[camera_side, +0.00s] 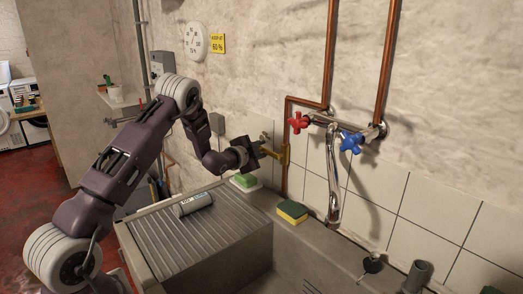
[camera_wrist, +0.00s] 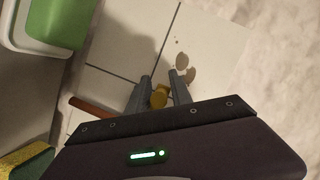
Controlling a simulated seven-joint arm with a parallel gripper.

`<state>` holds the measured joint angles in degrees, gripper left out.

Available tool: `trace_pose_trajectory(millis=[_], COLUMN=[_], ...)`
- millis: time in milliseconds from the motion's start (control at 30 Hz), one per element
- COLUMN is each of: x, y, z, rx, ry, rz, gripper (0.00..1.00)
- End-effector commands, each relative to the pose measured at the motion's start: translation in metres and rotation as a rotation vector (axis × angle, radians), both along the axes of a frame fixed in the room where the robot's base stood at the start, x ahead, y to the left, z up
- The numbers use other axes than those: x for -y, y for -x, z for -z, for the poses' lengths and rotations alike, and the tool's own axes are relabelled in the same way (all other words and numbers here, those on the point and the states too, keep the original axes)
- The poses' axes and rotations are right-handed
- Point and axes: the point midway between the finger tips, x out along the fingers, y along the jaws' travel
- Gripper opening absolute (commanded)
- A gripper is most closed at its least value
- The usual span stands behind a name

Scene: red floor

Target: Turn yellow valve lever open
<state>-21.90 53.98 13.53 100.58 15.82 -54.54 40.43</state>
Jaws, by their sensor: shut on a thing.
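The yellow valve lever (camera_side: 274,154) is on the copper pipe by the wall, to the left of the red tap handle. My gripper (camera_side: 260,148) is at the lever's left end. In the wrist view the yellow lever (camera_wrist: 159,97) shows between the two fingers of my gripper (camera_wrist: 160,88), which is shut on it. The fingers hide part of the lever, and its exact angle is hard to tell.
A sink (camera_side: 210,254) with a ribbed drainboard lies below, holding a grey can (camera_side: 193,204). A green soap in a white dish (camera_side: 244,181) and a yellow-green sponge (camera_side: 292,212) are near. Red (camera_side: 299,122) and blue (camera_side: 351,143) tap handles stand right.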

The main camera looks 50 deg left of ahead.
Motion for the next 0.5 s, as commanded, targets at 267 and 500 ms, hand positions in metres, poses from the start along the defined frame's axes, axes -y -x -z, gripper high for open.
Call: trace_pose_trajectory(millis=[267,500], x=[0.0013,0.0020], y=[-0.0008,-0.0010], z=[-0.0018,-0.0085], rx=[0.004,0.004], ry=[-0.003,-0.081], rz=[0.002,0.004], gripper=[0.00,0.00])
